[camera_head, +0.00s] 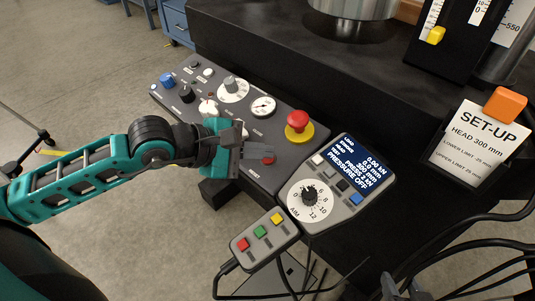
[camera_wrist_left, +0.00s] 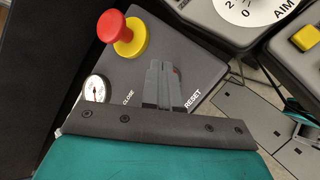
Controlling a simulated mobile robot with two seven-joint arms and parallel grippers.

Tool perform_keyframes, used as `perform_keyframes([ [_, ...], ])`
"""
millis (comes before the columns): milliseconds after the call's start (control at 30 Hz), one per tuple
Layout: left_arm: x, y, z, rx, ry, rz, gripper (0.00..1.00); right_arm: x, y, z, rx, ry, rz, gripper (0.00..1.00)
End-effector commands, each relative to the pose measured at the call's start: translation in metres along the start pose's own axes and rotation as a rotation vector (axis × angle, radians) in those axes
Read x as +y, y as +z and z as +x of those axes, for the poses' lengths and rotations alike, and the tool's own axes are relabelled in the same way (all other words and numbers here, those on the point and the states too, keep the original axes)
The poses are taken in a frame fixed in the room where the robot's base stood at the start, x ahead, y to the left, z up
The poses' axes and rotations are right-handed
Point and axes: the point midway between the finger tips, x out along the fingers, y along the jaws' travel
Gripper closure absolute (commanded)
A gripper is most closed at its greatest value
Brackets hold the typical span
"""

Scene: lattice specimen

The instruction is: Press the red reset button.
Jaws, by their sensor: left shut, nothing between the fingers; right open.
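The red reset button (camera_head: 268,160) sits low on the dark control panel (camera_head: 248,176), above the word RESET. In the left wrist view only a sliver of the red button (camera_wrist_left: 176,71) shows beside my fingers. My left gripper (camera_head: 264,151) is shut and empty, its fingertips at the button and partly covering it. The same fingertips show in the left wrist view (camera_wrist_left: 163,66). I cannot tell whether they touch the button. My right gripper (camera_head: 405,289) is open at the bottom right edge, partly cut off.
A large red mushroom button on a yellow base (camera_head: 299,126) stands close beyond the fingers. A display unit (camera_head: 345,177) reads PRESSURE OFF. A small pendant with coloured buttons (camera_head: 265,238) sits below. A SET-UP card (camera_head: 475,140) and black cables are at the right.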

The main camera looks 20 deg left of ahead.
Motion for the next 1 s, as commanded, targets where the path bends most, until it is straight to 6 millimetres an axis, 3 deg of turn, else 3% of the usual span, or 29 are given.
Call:
perform_keyframes([
  [533,0.006,0.006,-0.008,-0.001,0.001,0.001,1.0,0.001,-0.005,-0.004,-0.001,0.0,-0.007,0.57],
  [1000,0.029,0.028,-0.039,0.0,0.0,0.001,1.0,0.0,-0.03,-0.02,-0.001,0.0,-0.007,0.57],
])
